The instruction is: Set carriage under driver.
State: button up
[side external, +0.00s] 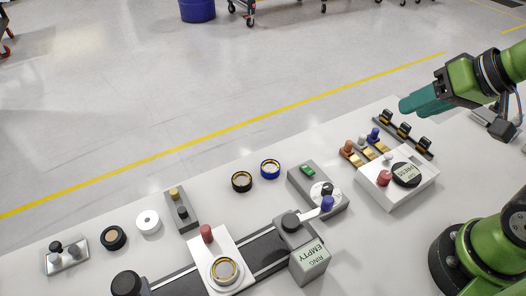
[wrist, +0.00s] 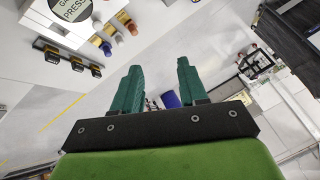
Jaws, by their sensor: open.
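A white carriage plate (side external: 208,257) with a red knob (side external: 207,233) and a round gold-rimmed seat (side external: 225,270) sits on a dark rail (side external: 262,251) at the bottom middle of the side view. A dark round end piece (side external: 127,284) is at the rail's left end. I cannot tell for certain which part is the driver. My gripper (side external: 408,104) is far to the upper right, above the table's far edge. Its teal fingers stand apart and empty in the wrist view (wrist: 158,78).
A white press box (side external: 398,184), colored pegs (side external: 361,142) and a dark rack (side external: 403,132) lie below my gripper.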

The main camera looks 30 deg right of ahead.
jog(key=shift+o, duration=0.5)
jog(key=n+g+h, duration=0.2)
jog(key=n+g, duration=0.5)
send_over(205, 228)
jog(key=shift+f, duration=2.7)
notch_tip(205, 228, down, 16)
jog(key=shift+f, duration=0.15)
